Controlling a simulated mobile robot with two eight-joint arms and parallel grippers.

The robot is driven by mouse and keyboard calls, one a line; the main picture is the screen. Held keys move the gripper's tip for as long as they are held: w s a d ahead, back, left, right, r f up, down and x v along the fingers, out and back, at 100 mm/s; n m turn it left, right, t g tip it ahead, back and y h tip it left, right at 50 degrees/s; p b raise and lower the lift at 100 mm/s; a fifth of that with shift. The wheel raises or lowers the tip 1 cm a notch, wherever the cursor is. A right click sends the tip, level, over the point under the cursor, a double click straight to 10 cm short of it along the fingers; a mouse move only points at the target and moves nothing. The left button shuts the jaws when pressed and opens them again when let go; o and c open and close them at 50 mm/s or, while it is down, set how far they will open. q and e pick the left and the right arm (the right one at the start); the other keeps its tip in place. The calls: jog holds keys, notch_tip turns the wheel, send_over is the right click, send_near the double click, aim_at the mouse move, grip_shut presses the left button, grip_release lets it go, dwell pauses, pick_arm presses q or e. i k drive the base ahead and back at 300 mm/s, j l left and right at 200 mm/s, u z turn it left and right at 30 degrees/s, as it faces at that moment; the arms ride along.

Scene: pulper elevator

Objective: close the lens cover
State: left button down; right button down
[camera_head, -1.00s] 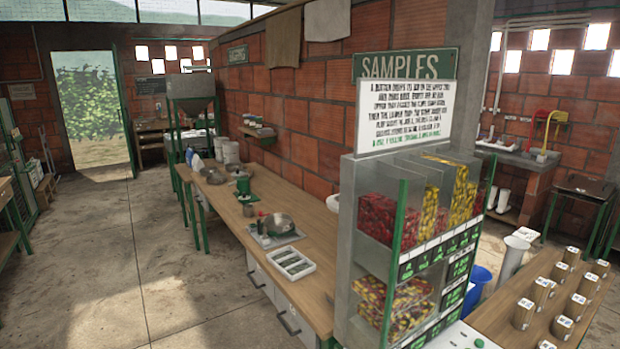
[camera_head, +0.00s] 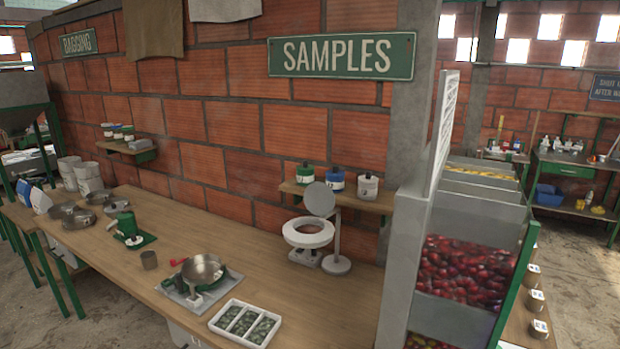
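A white ring-shaped magnifier head (camera_head: 308,233) stands on the wooden workbench near the brick wall, just left of the sample bins. A grey round disc (camera_head: 320,199), which looks like the lens cover, stands tilted up above the back of the ring. The ring's middle is uncovered. A grey post with a round foot (camera_head: 336,264) stands at its right side. A small grey block (camera_head: 304,257) sits under the ring. Neither of my grippers shows in this view.
A shelf with jars (camera_head: 335,183) is behind the magnifier. A bin of red cherries (camera_head: 463,270) stands at right.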

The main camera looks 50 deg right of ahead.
aim_at(319, 198)
jog(key=i+l+z, duration=0.1)
jog(key=i+z, duration=0.55)
jog(key=z, duration=0.25)
jog(key=i+j+z, duration=0.2)
jog(key=z, duration=0.25)
jog(key=i, duration=0.15)
